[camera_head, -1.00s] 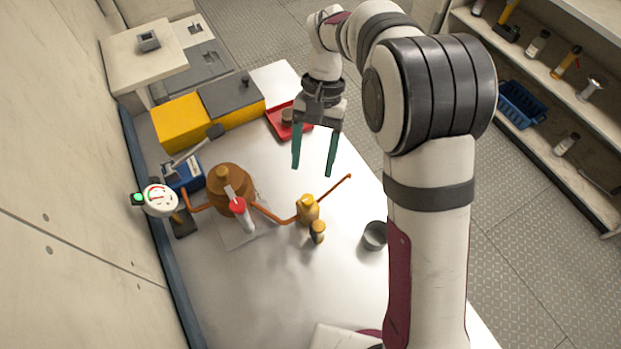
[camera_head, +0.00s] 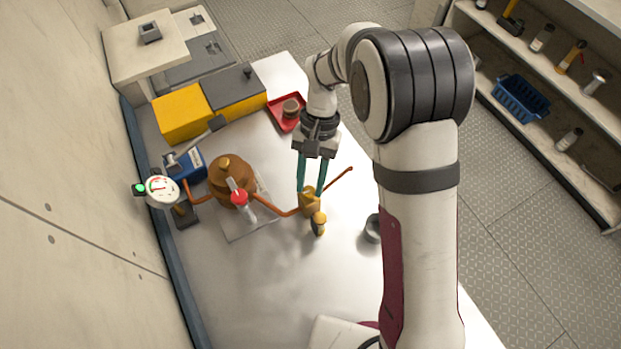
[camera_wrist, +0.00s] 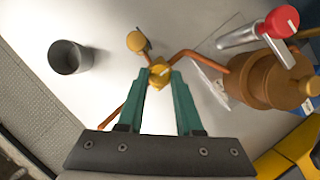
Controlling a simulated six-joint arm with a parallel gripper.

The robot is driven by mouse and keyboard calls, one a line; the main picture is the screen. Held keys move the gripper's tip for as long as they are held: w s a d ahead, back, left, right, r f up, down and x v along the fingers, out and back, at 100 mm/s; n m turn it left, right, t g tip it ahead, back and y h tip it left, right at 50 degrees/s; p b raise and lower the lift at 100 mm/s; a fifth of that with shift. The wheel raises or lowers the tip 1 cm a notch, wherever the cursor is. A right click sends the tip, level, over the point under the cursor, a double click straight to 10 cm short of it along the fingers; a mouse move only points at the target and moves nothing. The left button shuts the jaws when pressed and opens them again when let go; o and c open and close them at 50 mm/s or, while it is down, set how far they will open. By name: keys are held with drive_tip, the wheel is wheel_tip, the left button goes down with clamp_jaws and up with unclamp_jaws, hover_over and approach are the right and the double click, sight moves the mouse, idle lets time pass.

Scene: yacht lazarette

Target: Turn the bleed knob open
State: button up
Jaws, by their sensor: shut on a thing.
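The brass bleed knob (camera_wrist: 159,74) sits between my fingertips in the wrist view, on top of a small brass valve. My gripper (camera_wrist: 160,80) points down and is shut on it. In the head view, my gripper (camera_head: 311,190) has its teal fingers at the brass valve (camera_head: 309,206), and they partly hide the knob. A copper pipe joins the valve on the left to a round copper vessel (camera_head: 232,185), and another pipe runs off to the upper right. A rounded brass piece (camera_head: 319,222) is attached at the valve's front. A white dial gauge (camera_head: 161,189) with a green light is at the left wall.
A red-capped tube (camera_head: 241,203) stands in front of the vessel. A grey cup (camera_head: 373,229) stands right of the valve. A blue box (camera_head: 187,167), a yellow case (camera_head: 182,117) and a red tray (camera_head: 287,112) lie farther back. The front of the bench is mostly clear.

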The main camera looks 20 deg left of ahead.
clamp_jaws()
drive_tip(key=m+y, duration=0.1)
drive_tip(key=m, duration=0.2)
drive_tip(key=shift+d, duration=0.15)
drive_tip(key=m, duration=0.2)
drive_tip(key=m+y, duration=0.1)
drive_tip(key=m, duration=0.1)
drive_tip(key=shift+d+t+y, duration=0.2)
drive_tip(key=shift+t+y, duration=0.1)
drive_tip(key=shift+t, duration=0.1)
drive_tip(key=m+t+y, duration=0.1)
drive_tip(key=m, duration=0.3)
drive_tip(key=shift+s, duration=0.15)
drive_tip(key=shift+s+d+m+t+y, duration=0.15)
drive_tip(key=shift+m+t, duration=0.2)
drive_tip(key=shift+m, duration=0.55)
drive_tip(key=shift+a+m+t+y, duration=0.15)
drive_tip(key=shift+m+t, duration=0.2)
drive_tip(key=shift+m, duration=0.55)
drive_tip(key=shift+d, duration=0.15)
drive_tip(key=o, duration=0.9)
unclamp_jaws()
